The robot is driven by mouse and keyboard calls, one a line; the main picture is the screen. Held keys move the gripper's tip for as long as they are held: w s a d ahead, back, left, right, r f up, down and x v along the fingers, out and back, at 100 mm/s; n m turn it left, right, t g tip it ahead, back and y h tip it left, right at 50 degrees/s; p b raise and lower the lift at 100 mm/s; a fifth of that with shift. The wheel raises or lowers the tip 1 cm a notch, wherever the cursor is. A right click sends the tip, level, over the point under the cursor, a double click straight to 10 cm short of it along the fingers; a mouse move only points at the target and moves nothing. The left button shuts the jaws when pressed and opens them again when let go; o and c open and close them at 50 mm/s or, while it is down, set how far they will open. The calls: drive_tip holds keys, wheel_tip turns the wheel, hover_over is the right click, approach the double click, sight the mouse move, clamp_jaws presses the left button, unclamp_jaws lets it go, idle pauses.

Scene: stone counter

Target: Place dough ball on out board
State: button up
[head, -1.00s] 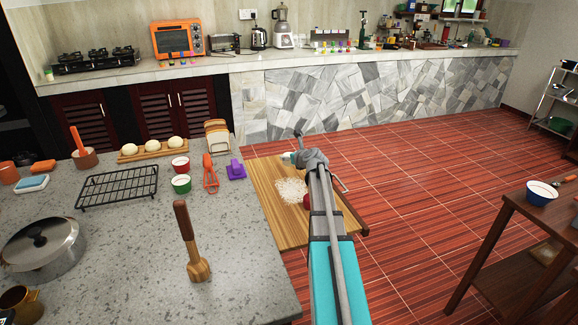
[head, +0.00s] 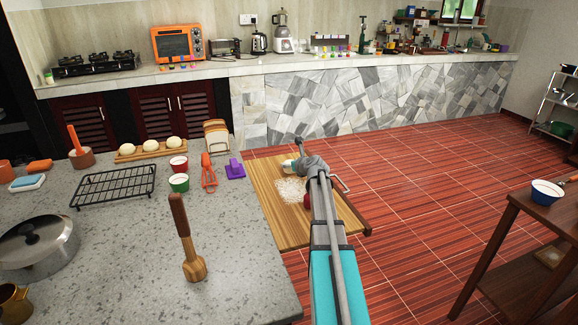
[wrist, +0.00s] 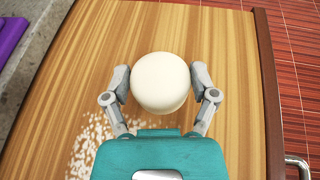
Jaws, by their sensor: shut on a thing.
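A pale round dough ball (wrist: 160,82) sits between the two fingers of my gripper (wrist: 161,88) in the wrist view, with a finger pressed on each side. The ball is over the wooden board (wrist: 50,70), above a patch of white flour in the picture. I cannot tell whether it touches the board. In the head view, the board (head: 290,234) lies at the counter's right end, and my gripper is over its far part, mostly hidden by my arm. A small pale part of the ball (head: 287,166) shows there.
Several other items stand left on the grey counter: a small wooden tray with three dough balls (head: 150,147), a wire rack (head: 113,184), red and green cups, a purple tool (head: 235,169), an upright wooden pestle (head: 187,240) and a pot.

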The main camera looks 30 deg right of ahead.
drive_tip(key=shift+f, duration=0.1)
drive_tip(key=o, duration=1)
drive_tip(key=shift+o, duration=0.2)
drive_tip(key=shift+s+r, duration=0.1)
drive_tip(key=shift+r, duration=0.1)
drive_tip(key=p+v, duration=0.4)
drive_tip(key=v, duration=0.6)
drive_tip(key=shift+s+r, duration=0.1)
drive_tip(key=shift+s, duration=0.15)
drive_tip(key=shift+s+r+p, duration=0.15)
drive_tip(key=shift+s+p, duration=0.2)
drive_tip(key=shift+s, duration=0.25)
